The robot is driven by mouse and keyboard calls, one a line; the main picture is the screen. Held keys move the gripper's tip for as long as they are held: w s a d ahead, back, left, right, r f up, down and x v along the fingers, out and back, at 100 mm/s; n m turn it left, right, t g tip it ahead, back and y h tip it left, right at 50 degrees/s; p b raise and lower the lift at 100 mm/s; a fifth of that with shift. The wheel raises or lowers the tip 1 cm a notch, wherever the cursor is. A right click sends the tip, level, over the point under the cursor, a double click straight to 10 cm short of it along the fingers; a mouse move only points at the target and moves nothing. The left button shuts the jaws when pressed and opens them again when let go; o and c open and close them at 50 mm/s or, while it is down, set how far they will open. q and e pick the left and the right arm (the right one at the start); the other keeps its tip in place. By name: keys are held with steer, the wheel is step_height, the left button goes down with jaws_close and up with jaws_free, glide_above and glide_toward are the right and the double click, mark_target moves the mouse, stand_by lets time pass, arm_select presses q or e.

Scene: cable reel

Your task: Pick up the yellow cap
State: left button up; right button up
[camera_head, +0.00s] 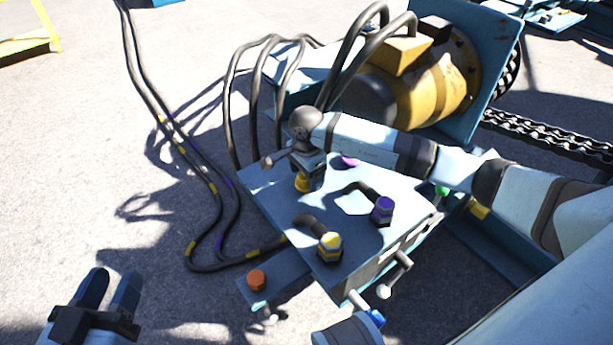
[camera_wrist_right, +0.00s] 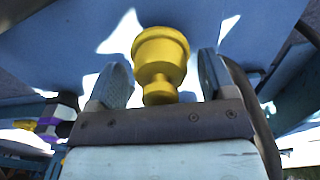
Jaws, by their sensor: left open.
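The yellow cap (camera_head: 303,184) stands on the top plate of the blue manifold block, just below my right gripper (camera_head: 309,172). In the right wrist view the yellow cap (camera_wrist_right: 160,62) has a wide rim and a narrower knob, and sits between the two blue fingers of my right gripper (camera_wrist_right: 160,82). Gaps show between the fingers and the cap, so the gripper looks open around it. My left gripper (camera_head: 108,290) is open and empty at the lower left, over the ground, far from the cap.
On the blue block (camera_head: 280,205) are a yellow-banded hose fitting (camera_head: 330,246), a purple-banded one (camera_head: 382,209) and a purple cap (camera_head: 350,160). An orange cap (camera_head: 257,280) sits on a side ledge. Black hoses (camera_head: 215,190) loop at left. A yellow reel (camera_head: 425,85) stands behind.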

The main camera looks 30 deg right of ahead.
steer(key=c, duration=0.8)
steer(key=shift+r, duration=0.1)
